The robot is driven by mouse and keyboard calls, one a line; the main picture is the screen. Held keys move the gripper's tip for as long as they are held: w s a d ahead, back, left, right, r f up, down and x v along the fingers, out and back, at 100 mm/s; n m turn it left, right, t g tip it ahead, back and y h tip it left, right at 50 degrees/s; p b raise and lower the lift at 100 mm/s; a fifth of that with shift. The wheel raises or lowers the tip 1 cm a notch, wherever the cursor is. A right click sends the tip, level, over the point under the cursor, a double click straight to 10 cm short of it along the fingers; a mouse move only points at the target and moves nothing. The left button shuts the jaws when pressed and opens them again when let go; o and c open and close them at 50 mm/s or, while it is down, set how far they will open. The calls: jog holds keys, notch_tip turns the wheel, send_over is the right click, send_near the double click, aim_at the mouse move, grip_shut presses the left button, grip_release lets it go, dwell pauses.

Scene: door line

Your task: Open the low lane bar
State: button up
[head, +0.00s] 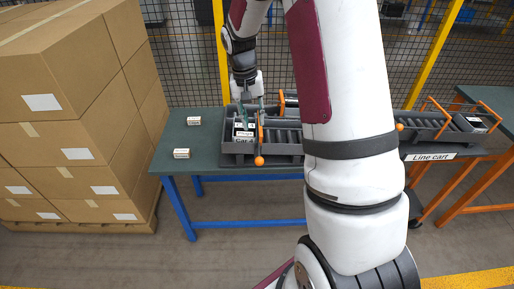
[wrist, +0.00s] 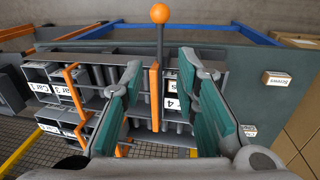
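A dark grey lane rack (head: 280,148) sits on the green table, with roller lanes and upright orange bars. One orange bar (wrist: 154,96) stands between my fingers in the wrist view, beside a dark lever with an orange ball (wrist: 160,13). That ball also shows in the head view (head: 259,161) at the rack's front edge. My gripper (wrist: 160,64) is open, its teal fingers on either side of the bar with gaps visible; contact cannot be told. In the head view my gripper (head: 251,108) is over the rack's left end. My arm hides the rack's right part.
Two small labelled boxes (head: 194,121) (head: 181,153) lie on the table (head: 213,155) left of the rack. Stacked cartons (head: 75,120) stand at the left. A line cart (head: 432,157) with more orange bars is at the right. A mesh fence (head: 185,65) stands behind.

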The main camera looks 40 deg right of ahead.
aim_at(259, 152)
jog(key=f, duration=0.8)
jog(key=s+d+f+p, duration=0.1)
jog(key=f, duration=0.3)
jog(key=shift+d+f, duration=0.1)
jog(key=shift+f, duration=0.1)
grip_shut()
